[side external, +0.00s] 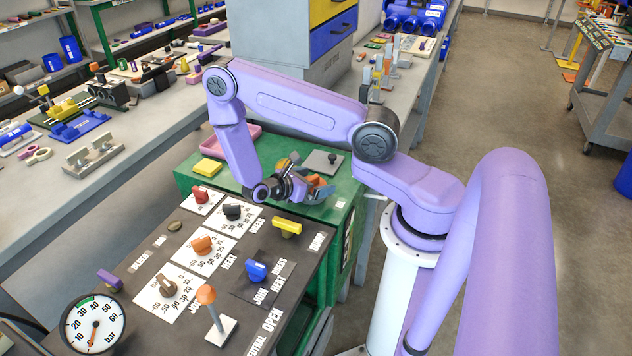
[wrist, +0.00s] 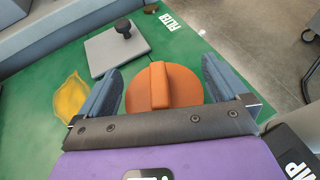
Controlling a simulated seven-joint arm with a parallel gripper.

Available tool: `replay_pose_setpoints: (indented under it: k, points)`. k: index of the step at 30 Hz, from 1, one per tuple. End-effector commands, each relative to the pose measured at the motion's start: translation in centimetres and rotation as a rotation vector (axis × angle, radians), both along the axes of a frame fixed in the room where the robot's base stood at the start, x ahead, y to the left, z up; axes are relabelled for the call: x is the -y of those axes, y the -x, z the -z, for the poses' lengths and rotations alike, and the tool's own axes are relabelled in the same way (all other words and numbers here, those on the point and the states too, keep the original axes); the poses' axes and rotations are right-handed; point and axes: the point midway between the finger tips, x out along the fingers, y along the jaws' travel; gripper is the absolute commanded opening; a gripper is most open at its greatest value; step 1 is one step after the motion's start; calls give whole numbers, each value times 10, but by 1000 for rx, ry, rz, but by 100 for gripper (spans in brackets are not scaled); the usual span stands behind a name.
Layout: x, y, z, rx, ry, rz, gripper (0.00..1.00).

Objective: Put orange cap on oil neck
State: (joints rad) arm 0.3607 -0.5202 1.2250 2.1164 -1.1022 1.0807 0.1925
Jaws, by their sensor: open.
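The orange cap (wrist: 180,90) is round with a raised grip bar across its top. In the wrist view it sits between the two blue-grey fingers of my gripper (wrist: 160,75), which are spread to either side of it. In the side view my gripper (side external: 312,188) is low over the green cart top, with a bit of the cap (side external: 318,181) showing between the fingers. No oil neck can be made out; what is under the cap is hidden.
A grey square plate with a black knob (wrist: 118,47) lies behind the cap. A yellow drop-shaped patch (wrist: 70,97) is on the green top (wrist: 35,85). A yellow block (side external: 208,168) and pink tray (side external: 236,138) sit farther left. A dark control panel (side external: 205,275) with knobs is in front.

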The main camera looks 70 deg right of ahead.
Motion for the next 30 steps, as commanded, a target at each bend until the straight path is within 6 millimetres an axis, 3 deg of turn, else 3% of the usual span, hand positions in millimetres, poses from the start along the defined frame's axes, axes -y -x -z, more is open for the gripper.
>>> replay_pose_setpoints:
  k: [12, 23, 30]
  points:
    - [-70, -29, -31, 4, -2, -2, 100]
    - [-97, -40, -47, 22, -15, 1, 100]
    - [-132, -38, -89, 191, -147, 8, 100]
